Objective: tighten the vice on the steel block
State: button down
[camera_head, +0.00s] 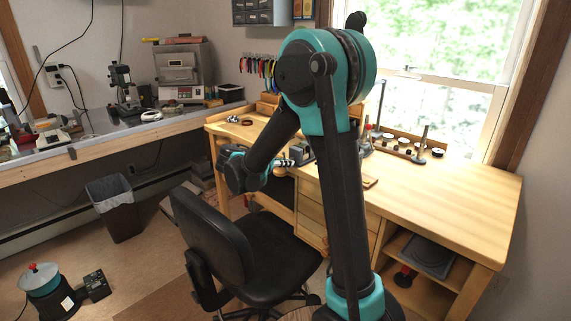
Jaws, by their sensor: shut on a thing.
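The vice (302,153) is a small grey metal tool on the wooden workbench, just left of my upright arm link. My gripper (287,163) reaches in from the left at the bench's front edge and meets the near side of the vice. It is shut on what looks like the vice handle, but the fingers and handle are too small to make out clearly. I cannot make out the steel block or how the jaws sit on it. My arm covers part of the bench to the right of the vice.
The wooden workbench (460,185) has a clear right half. Bottles and a tool rack (405,147) stand near the window. A black office chair (245,245) stands below my forearm, close in front of the bench. A bin (116,208) stands at left.

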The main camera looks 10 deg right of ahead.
dwell(0.3)
jog(key=c, duration=1.6)
grip_release()
jog(key=v, duration=1.2)
jog(key=shift+s, duration=0.1)
jog(key=shift+d, duration=0.1)
